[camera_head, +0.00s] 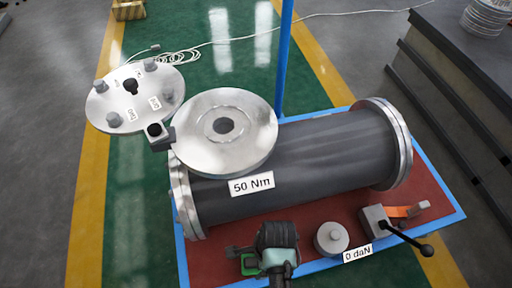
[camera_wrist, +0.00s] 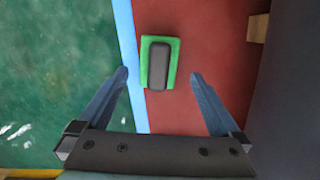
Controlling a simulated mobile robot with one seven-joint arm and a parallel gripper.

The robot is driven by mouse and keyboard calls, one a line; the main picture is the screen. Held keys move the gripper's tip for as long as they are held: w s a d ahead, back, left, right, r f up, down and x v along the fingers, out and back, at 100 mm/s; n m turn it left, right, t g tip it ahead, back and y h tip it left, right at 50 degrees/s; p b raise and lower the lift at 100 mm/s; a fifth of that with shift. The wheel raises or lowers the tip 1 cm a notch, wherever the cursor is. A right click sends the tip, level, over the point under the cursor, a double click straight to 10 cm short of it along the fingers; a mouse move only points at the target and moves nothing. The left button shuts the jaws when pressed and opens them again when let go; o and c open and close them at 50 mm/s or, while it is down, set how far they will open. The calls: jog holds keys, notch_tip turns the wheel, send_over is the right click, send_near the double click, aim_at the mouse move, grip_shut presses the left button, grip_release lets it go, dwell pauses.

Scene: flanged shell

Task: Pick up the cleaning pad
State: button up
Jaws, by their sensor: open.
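The cleaning pad (camera_wrist: 172,68) is a green rectangle with a dark grey rounded handle along its top. It lies on the red surface close to the blue edge in the wrist view. My gripper (camera_wrist: 160,79) is open and empty, with one finger on each side of the pad, apart from it. The fingertips are level with the pad's near part in the picture, and the height above it is hard to judge. In the head view a green part of the pad (camera_head: 250,266) shows beside my wrist, which hides some of it.
A grey knobbed cylinder (camera_head: 331,240) and a lever device (camera_head: 378,220) stand at right. A blue post (camera_head: 284,60) rises behind.

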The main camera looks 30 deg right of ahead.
jog(key=f+b, duration=0.2)
jog(key=f, duration=0.1)
jog(key=f+b, duration=0.2)
jog(key=shift+a+f, duration=0.1)
jog(key=shift+a, duration=0.25)
jog(key=shift+c, duration=0.3)
jog(key=c, duration=1.3)
notch_tip(320, 180, up, 10)
jog(key=p, duration=0.6)
jog(key=shift+w, duration=0.1)
jog(key=shift+c, duration=0.2)
